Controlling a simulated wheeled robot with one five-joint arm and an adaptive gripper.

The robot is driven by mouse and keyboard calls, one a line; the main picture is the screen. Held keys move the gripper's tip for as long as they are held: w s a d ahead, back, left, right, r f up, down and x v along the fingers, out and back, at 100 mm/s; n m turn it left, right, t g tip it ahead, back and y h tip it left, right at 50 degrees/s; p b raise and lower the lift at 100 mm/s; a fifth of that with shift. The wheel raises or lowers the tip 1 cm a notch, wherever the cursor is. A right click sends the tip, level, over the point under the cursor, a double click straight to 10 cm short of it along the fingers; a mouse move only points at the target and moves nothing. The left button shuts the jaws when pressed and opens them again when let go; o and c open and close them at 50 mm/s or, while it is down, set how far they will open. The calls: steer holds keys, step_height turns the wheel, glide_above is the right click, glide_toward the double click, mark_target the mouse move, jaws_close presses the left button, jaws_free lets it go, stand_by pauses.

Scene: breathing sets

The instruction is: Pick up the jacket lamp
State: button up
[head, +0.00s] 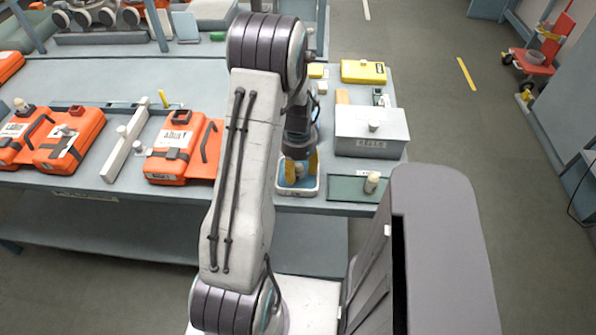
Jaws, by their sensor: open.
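My gripper (300,168) points down over a small white-rimmed tray (298,191) at the bench's front edge. Its two yellow fingers are apart. A small pale item seems to show between them, low in the tray, but it is too small and too covered to name. A small lamp-like piece with a cream top (371,182) stands on a dark green mat (345,189) to the right of the tray. I cannot tell which of these is the jacket lamp.
Orange packs (185,148) lie on the bench (125,75) to the left, with a white bar (126,146) among them. A grey lidded box (371,131) stands behind the mat, and a yellow case (363,71) farther back.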

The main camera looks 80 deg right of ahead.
mark_target(298, 164)
steer(key=shift+o, duration=0.2)
steer(key=shift+f, duration=0.15)
jaws_close()
stand_by(0.3)
steer(key=shift+d+r, duration=0.1)
steer(key=shift+r, duration=0.55)
step_height(298, 164, up, 3)
steer(key=shift+f+b, duration=0.15)
steer(key=shift+b, duration=0.25)
steer(key=s+a+r+b, duration=0.1)
steer(key=s+r+b, duration=0.4)
steer(key=s, duration=0.6)
steer(key=shift+s+a+r+b, duration=0.2)
steer(key=shift+s+b, duration=0.1)
steer(key=shift+b, duration=0.7)
